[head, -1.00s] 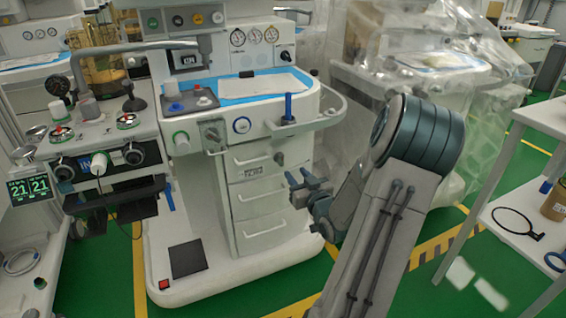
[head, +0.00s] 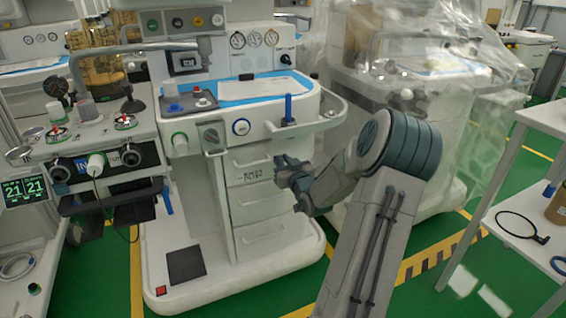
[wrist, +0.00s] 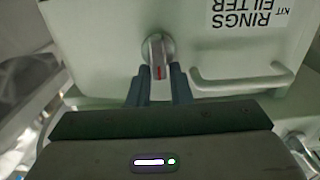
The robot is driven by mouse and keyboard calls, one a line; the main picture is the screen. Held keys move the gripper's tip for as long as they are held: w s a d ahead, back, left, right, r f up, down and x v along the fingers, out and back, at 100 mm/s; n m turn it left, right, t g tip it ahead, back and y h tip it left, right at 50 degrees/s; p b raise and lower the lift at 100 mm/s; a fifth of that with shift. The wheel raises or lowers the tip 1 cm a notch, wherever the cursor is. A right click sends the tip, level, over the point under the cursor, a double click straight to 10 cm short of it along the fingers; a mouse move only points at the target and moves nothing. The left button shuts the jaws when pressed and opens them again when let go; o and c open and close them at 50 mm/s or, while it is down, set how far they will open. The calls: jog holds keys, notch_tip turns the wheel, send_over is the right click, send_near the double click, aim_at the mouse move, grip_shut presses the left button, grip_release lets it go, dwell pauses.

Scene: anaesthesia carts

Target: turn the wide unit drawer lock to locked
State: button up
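The wide unit (head: 225,215) is a white cart with several drawers in the middle of the head view. Its drawer lock (wrist: 158,50) shows in the wrist view as a round silver knob with a raised grip and a red mark, on a pale drawer front (wrist: 100,30). The grip points down in that picture. My gripper (wrist: 160,72) has its two dark fingers apart, one on each side of the grip's lower end; I cannot tell if they touch it. In the head view my gripper (head: 281,168) is at the drawers' right edge and hides the lock.
A drawer handle (wrist: 240,80) is right of the lock in the wrist view, under an upside-down "RINGS FILTER KIT" label. A rail (head: 335,115) juts out above my gripper. A plastic-covered machine (head: 400,130) stands behind my arm, and a white table (head: 530,225) is at right.

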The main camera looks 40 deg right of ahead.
grip_shut()
jog(key=shift+r+m+p, duration=0.1)
jog(key=shift+m+p, duration=0.2)
jog(key=shift+p, duration=0.05)
jog(key=shift+s+d+f+m+p, duration=0.1)
jog(key=shift+d+f+m+p, duration=0.2)
jog(key=shift+m+p, duration=2)
jog(key=shift+s+d+f+m+p, duration=0.1)
jog(key=shift+d+f+m+p, duration=0.25)
jog(key=shift+m+p, duration=1.95)
jog(key=shift+s+d+f+m+p, duration=0.1)
jog(key=shift+d+f+m+p, duration=0.35)
jog(key=shift+m, duration=3.55)
jog(key=shift+a, duration=0.2)
